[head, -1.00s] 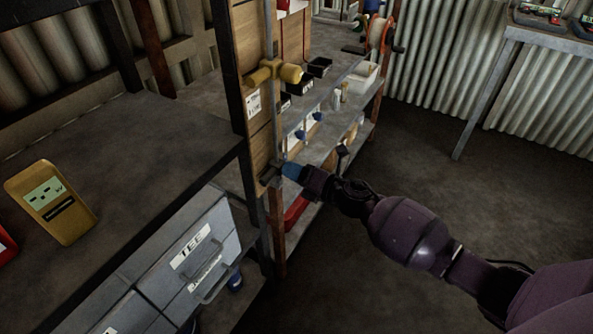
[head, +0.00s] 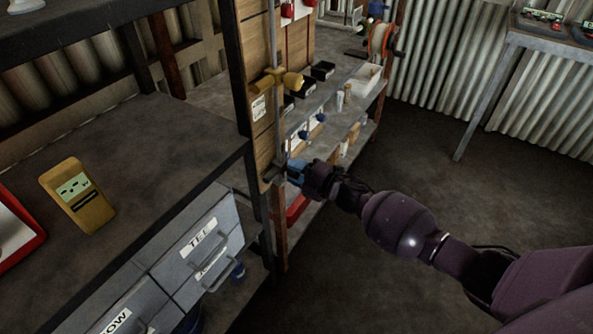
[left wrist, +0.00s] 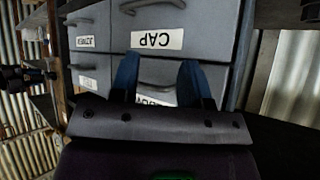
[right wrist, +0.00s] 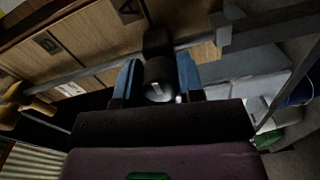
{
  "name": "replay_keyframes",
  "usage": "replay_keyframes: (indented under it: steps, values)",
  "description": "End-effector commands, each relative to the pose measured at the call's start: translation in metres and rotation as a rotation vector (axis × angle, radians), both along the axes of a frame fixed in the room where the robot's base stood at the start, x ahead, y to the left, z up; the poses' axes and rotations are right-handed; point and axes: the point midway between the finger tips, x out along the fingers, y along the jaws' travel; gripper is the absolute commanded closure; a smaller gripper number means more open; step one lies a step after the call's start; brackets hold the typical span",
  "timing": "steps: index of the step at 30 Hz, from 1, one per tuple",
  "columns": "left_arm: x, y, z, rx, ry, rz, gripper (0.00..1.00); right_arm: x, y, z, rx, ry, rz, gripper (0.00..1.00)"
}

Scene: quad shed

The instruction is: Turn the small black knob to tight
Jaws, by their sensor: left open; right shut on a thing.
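The small black knob (right wrist: 158,80) shows in the right wrist view, between the two blue fingers of my right gripper (right wrist: 158,82). It has a short white mark on its end. The gripper is shut on it. In the head view my right gripper (head: 292,172) is at the lower part of the pipe on the wooden board, and the knob itself is hidden there. My left gripper (left wrist: 155,75) is open and empty in front of grey drawers; it is not in the head view.
A brass valve (head: 278,81) sits on the pipe above my right gripper. A labelled drawer cabinet (head: 200,245) stands below the left shelf, with a yellow meter (head: 77,196) on that shelf. Shelves with bins (head: 368,77) lie behind the board. The floor at the right is clear.

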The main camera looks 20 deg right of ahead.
Motion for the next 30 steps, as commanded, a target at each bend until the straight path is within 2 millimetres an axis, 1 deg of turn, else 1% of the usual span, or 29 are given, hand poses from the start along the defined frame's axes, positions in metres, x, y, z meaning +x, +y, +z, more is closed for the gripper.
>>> replay_keyframes:
  steps: [17,18,23,30]
  values:
    - [0.0054,-0.0003,0.0055,0.003,-0.015,-0.008,0.57,-0.0003,0.0004,-0.0007,0.028,0.023,0.001,0.88]
    - [0.0055,-0.0002,0.0056,0.003,-0.016,-0.008,0.57,-0.0003,0.0004,-0.0007,0.028,0.023,0.001,0.63]
    - [0.0056,0.0000,0.0057,0.004,-0.016,-0.009,0.57,-0.0002,0.0003,-0.0006,0.027,0.022,0.001,0.39]
    - [0.0056,-0.0001,0.0059,0.003,-0.016,-0.009,0.57,-0.0002,0.0001,-0.0004,0.027,0.021,0.000,0.39]
